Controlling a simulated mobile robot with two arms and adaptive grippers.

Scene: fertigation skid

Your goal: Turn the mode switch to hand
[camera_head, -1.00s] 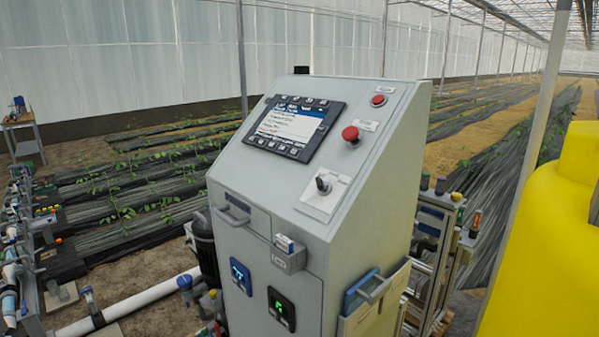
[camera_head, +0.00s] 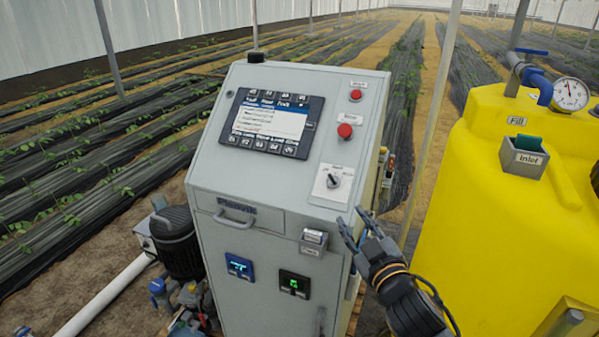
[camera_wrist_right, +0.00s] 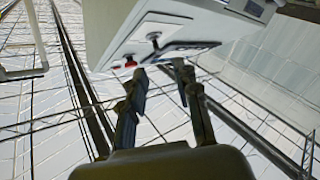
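The mode switch (camera_head: 333,181) is a dark knob on a white plate on the sloped upper face of the grey control cabinet (camera_head: 268,262). In the right wrist view the switch (camera_wrist_right: 153,37) shows beyond the fingertips, on its plate. My right gripper (camera_head: 352,226) is beside the cabinet's right edge, below and to the right of the switch, not touching it. Its two fingers stand apart with nothing between them, as the right wrist view also shows (camera_wrist_right: 158,76). The knob's exact pointer direction is too small to read. My left gripper is not in view.
Two red buttons (camera_head: 345,131) (camera_head: 355,95) sit above the switch. A display panel (camera_head: 271,122) is to its left. A small box (camera_head: 314,237) projects from the cabinet front below the switch. A yellow tank (camera_head: 470,200) stands right of my arm.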

